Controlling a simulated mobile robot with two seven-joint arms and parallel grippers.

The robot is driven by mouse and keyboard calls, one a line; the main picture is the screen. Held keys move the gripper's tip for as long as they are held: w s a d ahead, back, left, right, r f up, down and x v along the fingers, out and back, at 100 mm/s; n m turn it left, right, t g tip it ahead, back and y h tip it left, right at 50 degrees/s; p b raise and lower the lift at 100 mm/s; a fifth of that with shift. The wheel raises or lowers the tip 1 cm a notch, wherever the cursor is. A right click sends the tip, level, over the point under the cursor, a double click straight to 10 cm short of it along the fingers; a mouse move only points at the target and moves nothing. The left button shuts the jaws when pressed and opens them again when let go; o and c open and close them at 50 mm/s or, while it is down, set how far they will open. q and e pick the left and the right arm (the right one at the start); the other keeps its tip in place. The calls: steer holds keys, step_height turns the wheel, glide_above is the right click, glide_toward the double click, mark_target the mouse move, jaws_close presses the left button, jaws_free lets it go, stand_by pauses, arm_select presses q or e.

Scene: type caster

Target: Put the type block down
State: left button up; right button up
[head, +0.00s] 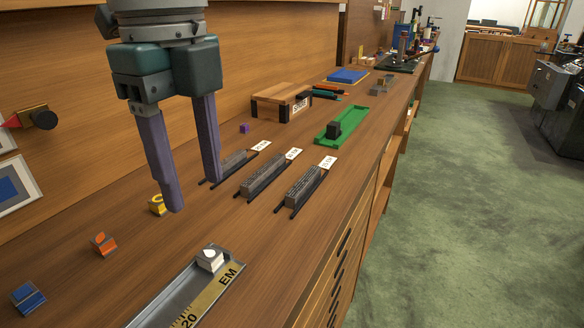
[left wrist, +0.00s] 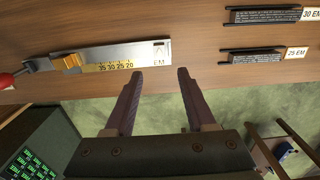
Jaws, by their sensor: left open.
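My left gripper (head: 190,180) hangs above the wooden bench with its two purple fingers apart and nothing between them. It also shows open and empty in the left wrist view (left wrist: 155,74). A small grey type block with a white top (head: 209,259) sits in the far end of a metal composing stick (head: 155,316) marked EM, apart from the fingers. The stick also lies across the left wrist view (left wrist: 105,66). Small yellow (head: 157,204), orange (head: 103,244) and blue (head: 28,298) blocks stand along the left of the bench. My right gripper is not in view.
Three dark racks of grey type with white labels, one of them here (head: 299,191), lie right of the gripper. A green tray (head: 322,138) with a dark block and a wooden stand (head: 279,101) are farther back. The bench's right edge drops to a green floor.

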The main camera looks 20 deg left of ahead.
arm_select(q)
steer(key=shift+r, duration=1.7)
